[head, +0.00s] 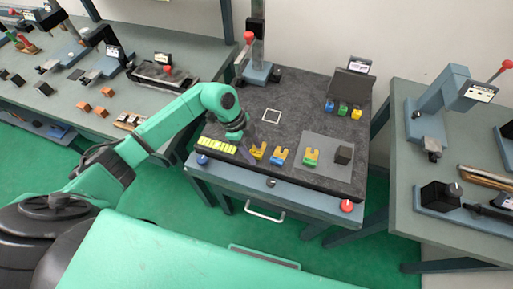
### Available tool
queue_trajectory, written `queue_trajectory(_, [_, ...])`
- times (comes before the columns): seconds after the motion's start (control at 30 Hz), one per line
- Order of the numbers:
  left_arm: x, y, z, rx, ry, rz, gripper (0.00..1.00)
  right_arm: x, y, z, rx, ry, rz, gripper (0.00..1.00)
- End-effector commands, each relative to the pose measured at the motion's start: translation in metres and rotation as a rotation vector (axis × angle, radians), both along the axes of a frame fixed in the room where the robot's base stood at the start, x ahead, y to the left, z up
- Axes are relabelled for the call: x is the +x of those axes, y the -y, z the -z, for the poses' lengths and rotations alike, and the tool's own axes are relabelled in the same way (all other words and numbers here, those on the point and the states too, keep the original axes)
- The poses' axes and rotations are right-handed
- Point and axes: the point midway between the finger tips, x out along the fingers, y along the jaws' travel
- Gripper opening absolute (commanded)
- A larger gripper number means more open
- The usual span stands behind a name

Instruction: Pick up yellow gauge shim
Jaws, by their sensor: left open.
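Several small parts on the dark table top (300,100) have yellow on them. I cannot tell for certain which is the yellow gauge shim. A small yellow piece (356,113) stands at the back right, beside a green piece (343,109) and a blue piece (329,106). A notched yellow block (258,151) is near the front, left of a blue and yellow block (280,155) and a green and yellow block (311,157). My right gripper is out of view.
A segmented yellow strip (217,145) lies left of my left gripper. A dark cube (344,154) sits on a grey plate at the right. A post with a red-knobbed lever (249,37) stands at the back. The middle, around a white square outline (272,115), is clear.

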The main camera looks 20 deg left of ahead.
Motion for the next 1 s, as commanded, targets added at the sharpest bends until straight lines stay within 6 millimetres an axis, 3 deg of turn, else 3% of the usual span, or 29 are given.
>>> queue_trajectory(0.2, [0.000, 0.001, 0.004, 0.000, 0.001, 0.000, 0.60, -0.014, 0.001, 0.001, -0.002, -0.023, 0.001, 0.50])
queue_trajectory(0.23, [0.000, 0.001, 0.004, 0.000, 0.001, 0.000, 0.52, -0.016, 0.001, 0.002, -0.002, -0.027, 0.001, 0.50])
queue_trajectory(0.37, [0.000, 0.001, 0.004, 0.000, 0.001, 0.000, 0.03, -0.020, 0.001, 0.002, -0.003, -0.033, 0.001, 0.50])
queue_trajectory(0.4, [0.000, 0.001, 0.004, 0.000, 0.001, 0.000, 0.00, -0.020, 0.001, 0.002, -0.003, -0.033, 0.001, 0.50])
queue_trajectory(0.77, [0.001, 0.001, 0.000, -0.001, 0.002, 0.000, 0.00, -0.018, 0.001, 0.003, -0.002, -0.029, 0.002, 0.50])
queue_trajectory(0.87, [0.001, 0.001, -0.009, -0.001, 0.004, -0.002, 0.00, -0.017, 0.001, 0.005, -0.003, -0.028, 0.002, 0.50])
queue_trajectory(1.0, [0.002, 0.001, -0.039, -0.001, 0.008, 0.000, 0.00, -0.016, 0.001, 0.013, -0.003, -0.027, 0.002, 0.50])
